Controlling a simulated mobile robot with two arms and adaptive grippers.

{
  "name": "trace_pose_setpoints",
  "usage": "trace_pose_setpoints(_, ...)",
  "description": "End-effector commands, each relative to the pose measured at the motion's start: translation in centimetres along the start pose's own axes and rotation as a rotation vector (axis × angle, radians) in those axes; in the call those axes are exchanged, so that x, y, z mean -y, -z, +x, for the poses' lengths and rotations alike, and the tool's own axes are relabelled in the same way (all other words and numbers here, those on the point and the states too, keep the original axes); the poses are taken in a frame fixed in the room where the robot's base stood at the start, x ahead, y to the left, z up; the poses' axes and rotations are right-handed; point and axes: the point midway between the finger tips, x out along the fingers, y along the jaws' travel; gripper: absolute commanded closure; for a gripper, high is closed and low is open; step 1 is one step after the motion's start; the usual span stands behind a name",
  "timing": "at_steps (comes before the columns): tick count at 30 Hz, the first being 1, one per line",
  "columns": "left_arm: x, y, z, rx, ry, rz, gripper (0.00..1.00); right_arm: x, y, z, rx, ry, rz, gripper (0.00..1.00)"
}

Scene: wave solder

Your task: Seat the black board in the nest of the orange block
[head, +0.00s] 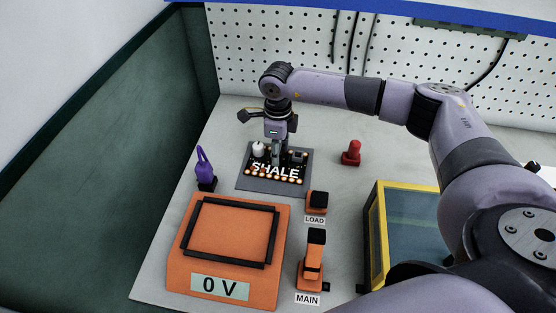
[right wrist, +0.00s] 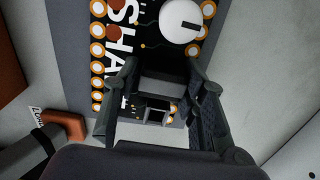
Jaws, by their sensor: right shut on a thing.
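The black board (head: 262,171), marked SHALE with gold-ringed holes along its edges, lies on or just over a grey mat (head: 257,187). It also shows in the right wrist view (right wrist: 150,28), with a white round knob on it. My right gripper (head: 278,157) points down over the board. In the right wrist view its fingers (right wrist: 163,95) stand on either side of a dark part on the board and are shut on it. I cannot tell whether the board is lifted. The orange block (head: 178,275) is at the front left, its black-framed nest (head: 228,233) empty. My left gripper is not in view.
A purple clip-like tool (head: 203,165) stands between the mat and the left edge. A red object (head: 351,153) stands right of the mat. The LOAD switch (head: 317,203) and MAIN switch (head: 312,262) stand right of the orange block, near a yellow-framed case (head: 375,235).

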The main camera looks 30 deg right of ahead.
Motion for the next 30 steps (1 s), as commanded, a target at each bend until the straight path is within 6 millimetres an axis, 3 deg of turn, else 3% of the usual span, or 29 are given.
trace_pose_setpoints(9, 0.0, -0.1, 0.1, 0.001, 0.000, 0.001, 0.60, -0.2, 0.3, 0.7, -0.012, -0.004, -0.001, 1.00)
trace_pose_setpoints(30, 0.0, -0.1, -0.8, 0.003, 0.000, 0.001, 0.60, -0.1, 0.2, -1.0, -0.008, -0.004, -0.001, 1.00)
